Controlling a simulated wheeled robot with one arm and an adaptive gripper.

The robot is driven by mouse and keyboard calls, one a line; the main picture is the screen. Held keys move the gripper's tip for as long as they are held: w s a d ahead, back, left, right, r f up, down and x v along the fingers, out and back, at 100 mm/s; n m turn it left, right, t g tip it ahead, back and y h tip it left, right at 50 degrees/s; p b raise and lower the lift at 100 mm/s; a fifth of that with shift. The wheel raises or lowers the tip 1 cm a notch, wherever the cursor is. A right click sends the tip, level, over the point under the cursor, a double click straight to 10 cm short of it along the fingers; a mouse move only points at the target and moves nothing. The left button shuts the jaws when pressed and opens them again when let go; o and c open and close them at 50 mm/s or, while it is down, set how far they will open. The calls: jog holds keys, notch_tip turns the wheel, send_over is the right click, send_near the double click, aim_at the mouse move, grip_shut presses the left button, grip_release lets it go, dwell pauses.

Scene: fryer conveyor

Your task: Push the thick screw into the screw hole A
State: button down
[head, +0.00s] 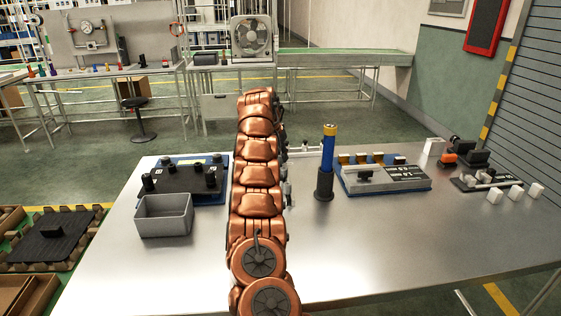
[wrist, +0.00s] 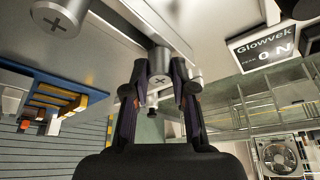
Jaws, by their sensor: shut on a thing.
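My gripper (wrist: 162,92) shows in the wrist view, with its two dark fingers shut on a grey cylindrical screw (wrist: 159,68) with a cross in its end face. A second grey cross-headed screw (wrist: 61,17) shows at the top left, apart from the fingers. I cannot tell by size which is the thick one, as their distances differ. Screw hole A and its label are not visible. In the head view my copper arm stands upright mid-picture, and my gripper and the held screw cannot be made out.
A display reading 0 N (wrist: 266,47) is right of the gripper in the wrist view. On the metal table (head: 330,255) are a grey bin (head: 163,216), a black-topped fixture (head: 185,178), a blue screwdriver (head: 327,150) in a holder and a blue-based station (head: 385,184). The front right is clear.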

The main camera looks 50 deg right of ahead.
jog(key=shift+r, duration=0.2)
jog(key=shift+r+p, duration=2.25)
jog(key=shift+r, duration=0.1)
